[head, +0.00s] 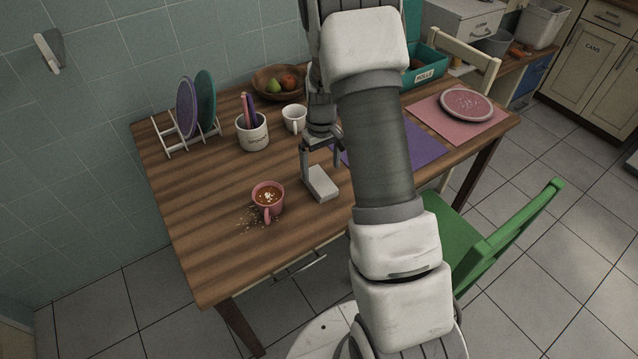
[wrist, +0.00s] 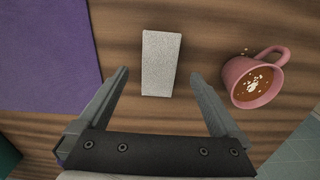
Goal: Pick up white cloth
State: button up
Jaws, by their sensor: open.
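The white cloth (head: 320,184) is a small pale folded block lying on the wooden table (head: 190,225). In the wrist view the cloth (wrist: 161,62) lies long side away from me, just beyond the gap between my fingertips. My gripper (wrist: 160,75) is open, with one finger to each side of the cloth's near end and nothing between them. In the head view my gripper (head: 322,150) is above and behind the cloth, pointing down. My arm hides part of the table to the right.
A pink mug (head: 268,200) with brown drink stands left of the cloth, with crumbs scattered around it. A white mug (head: 293,118), a utensil crock (head: 252,132) and a dish rack (head: 185,135) stand farther back. A purple mat (head: 410,147) lies right. Bare wood surrounds the cloth.

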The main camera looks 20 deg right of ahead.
aim_at(320, 180)
jog(key=shift+w+f, duration=0.25)
jog(key=shift+f, duration=1.2)
jog(key=shift+w+f, duration=0.2)
jog(key=shift+f, duration=1.2)
jog(key=c, duration=1.3)
jog(key=shift+r, duration=0.1)
jog(key=shift+r, duration=0.5)
notch_tip(320, 180, up, 3)
jog(key=shift+f, duration=0.1)
jog(key=s+d+r, duration=0.4)
jog(key=d+r, duration=0.3)
jog(key=d, duration=0.4)
